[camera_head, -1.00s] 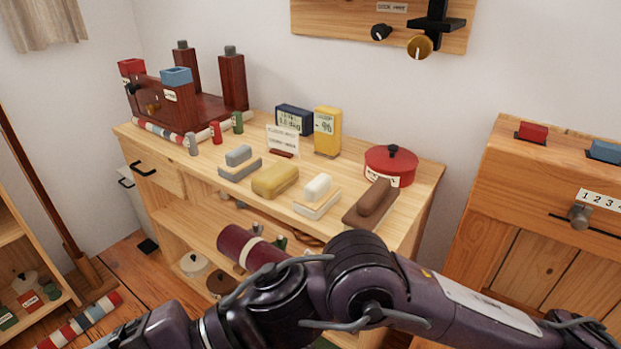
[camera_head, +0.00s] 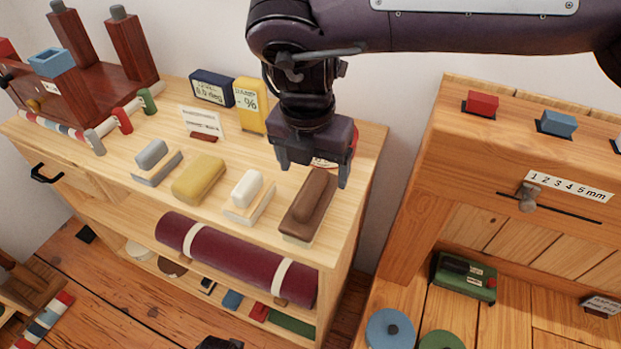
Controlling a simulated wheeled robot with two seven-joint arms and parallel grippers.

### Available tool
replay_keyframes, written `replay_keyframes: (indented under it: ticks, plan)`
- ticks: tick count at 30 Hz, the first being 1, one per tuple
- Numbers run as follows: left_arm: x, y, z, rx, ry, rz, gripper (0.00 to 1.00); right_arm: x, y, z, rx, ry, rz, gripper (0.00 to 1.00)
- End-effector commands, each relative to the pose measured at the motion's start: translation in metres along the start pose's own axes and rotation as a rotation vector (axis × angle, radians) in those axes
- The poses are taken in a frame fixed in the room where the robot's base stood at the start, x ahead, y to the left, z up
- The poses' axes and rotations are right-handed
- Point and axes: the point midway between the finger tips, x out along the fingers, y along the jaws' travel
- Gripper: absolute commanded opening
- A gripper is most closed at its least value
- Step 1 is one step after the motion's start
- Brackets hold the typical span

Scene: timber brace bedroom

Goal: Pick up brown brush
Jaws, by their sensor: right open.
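The brown brush (camera_head: 309,203) lies on the wooden shelf top near its right front edge. It has a brown block handle over a pale base. My right gripper (camera_head: 314,174) is open and points down just above and behind the brush, with its two fingers apart. The fingers overlap the far end of the brush in the picture, and I cannot tell whether they touch it.
A white brush (camera_head: 247,192), yellow brush (camera_head: 199,180) and grey brush (camera_head: 154,158) stand in a row to the left. A yellow box (camera_head: 249,106) stands behind. The red pot (camera_head: 353,140) is mostly hidden by my gripper. A maroon roll (camera_head: 236,259) lies below the top.

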Motion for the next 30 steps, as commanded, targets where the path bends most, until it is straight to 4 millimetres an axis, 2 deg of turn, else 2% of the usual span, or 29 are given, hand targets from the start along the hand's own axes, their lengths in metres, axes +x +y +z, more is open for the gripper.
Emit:
replay_keyframes:
  ticks: [8, 15, 19, 25, 26, 30]
  plan:
    - [-0.008, 0.002, -0.003, 0.004, -0.002, 0.003, 0.36, 0.031, 0.000, -0.003, -0.002, 0.000, -0.002, 0.80]
    - [-0.015, 0.003, -0.007, 0.007, -0.003, 0.005, 0.36, 0.066, 0.001, -0.009, -0.003, 0.001, -0.003, 0.80]
    - [-0.018, 0.004, -0.007, 0.008, -0.005, 0.005, 0.36, 0.074, 0.002, -0.009, -0.002, 0.000, 0.000, 0.80]
    - [-0.018, 0.004, -0.007, 0.009, -0.007, 0.006, 0.36, 0.074, 0.002, -0.009, -0.002, 0.000, 0.000, 0.80]
    - [-0.018, 0.004, -0.007, 0.009, -0.007, 0.006, 0.36, 0.074, 0.002, -0.009, -0.002, 0.000, 0.000, 0.79]
    - [-0.018, 0.004, -0.007, 0.009, -0.007, 0.006, 0.36, 0.074, 0.002, -0.009, -0.003, 0.000, 0.000, 0.60]
